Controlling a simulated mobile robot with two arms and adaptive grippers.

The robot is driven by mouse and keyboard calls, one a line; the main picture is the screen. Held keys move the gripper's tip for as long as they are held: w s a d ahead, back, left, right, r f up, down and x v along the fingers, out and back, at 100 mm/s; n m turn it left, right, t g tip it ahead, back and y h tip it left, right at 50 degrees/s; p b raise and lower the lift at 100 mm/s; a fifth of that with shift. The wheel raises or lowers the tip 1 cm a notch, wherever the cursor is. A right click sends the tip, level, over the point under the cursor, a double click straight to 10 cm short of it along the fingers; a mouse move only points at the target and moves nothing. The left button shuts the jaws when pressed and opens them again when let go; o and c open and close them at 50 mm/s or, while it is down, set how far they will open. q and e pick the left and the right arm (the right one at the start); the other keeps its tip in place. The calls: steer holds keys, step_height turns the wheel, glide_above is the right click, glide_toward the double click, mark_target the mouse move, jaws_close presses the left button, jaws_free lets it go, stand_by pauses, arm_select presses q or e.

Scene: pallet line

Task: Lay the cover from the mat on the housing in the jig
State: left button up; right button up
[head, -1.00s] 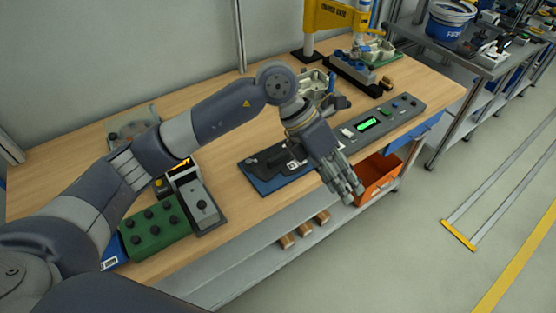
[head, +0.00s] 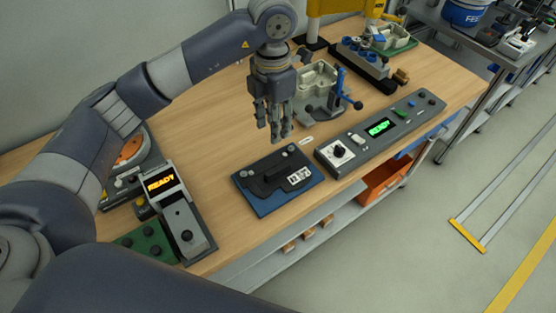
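A dark grey cover (head: 270,171) with white labels on one end lies on the blue mat (head: 301,195) near the front edge of the bench. The pale metal housing (head: 313,82) sits in the jig (head: 330,111), which has a blue-handled clamp, behind and right of the mat. My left gripper (head: 274,133) hangs fingers down, above and behind the mat, left of the jig. Its fingers are straight and apart, with nothing between them. It is clear of the cover and partly overlaps the view of the jig's left side. My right gripper is out of view.
A control box (head: 364,146) with a green READY display lies right of the mat. A device with an orange READY display (head: 160,184) and a green tray (head: 136,240) stand to the left. A yellow press (head: 334,7) and another housing (head: 391,37) are behind.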

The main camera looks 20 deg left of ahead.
arm_select(q)
step_height(320, 180, down, 6)
steer(key=b, duration=0.6)
steer(key=p, duration=0.1)
glide_above(279, 167)
steer(key=a, duration=0.1)
steer(key=f, duration=0.5)
steer(key=shift+s+f, duration=0.1)
steer(key=shift+s, duration=0.1)
steer(key=shift+f, duration=0.6)
steer(key=f+p, duration=0.1)
steer(key=f, duration=0.1)
steer(key=d+f+p, duration=0.1)
steer(key=f, duration=0.1)
steer(key=shift+w+d+f, duration=0.1)
steer(key=shift+f, duration=0.4)
jaws_close()
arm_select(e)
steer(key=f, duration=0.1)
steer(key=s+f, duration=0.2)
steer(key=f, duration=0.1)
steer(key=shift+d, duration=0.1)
